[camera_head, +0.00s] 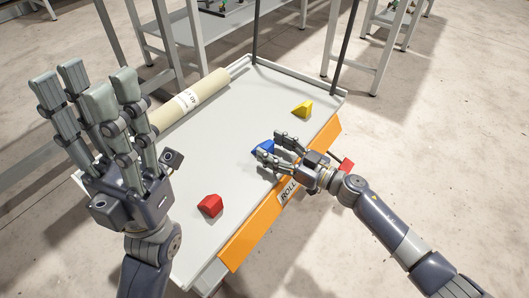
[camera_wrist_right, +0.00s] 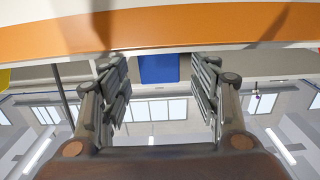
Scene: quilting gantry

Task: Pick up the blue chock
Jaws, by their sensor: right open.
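The blue chock (camera_head: 263,147) lies on the pale grey tray table (camera_head: 215,135), near its orange front edge. My right gripper (camera_head: 274,150) is open at the chock, its fingers partly hiding it in the head view. In the right wrist view the blue chock (camera_wrist_right: 159,69) shows as a blue block between the two sets of open fingers, with gaps on both sides. I see no contact. My left gripper (camera_head: 84,88) is raised at the left, fingers up and spread, empty and away from the chock.
A red chock (camera_head: 210,205) and a yellow chock (camera_head: 302,109) lie on the same table. A labelled cream roll (camera_head: 190,100) lies along its far left side. A small red part (camera_head: 346,165) shows beside my right wrist. Metal frames stand behind.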

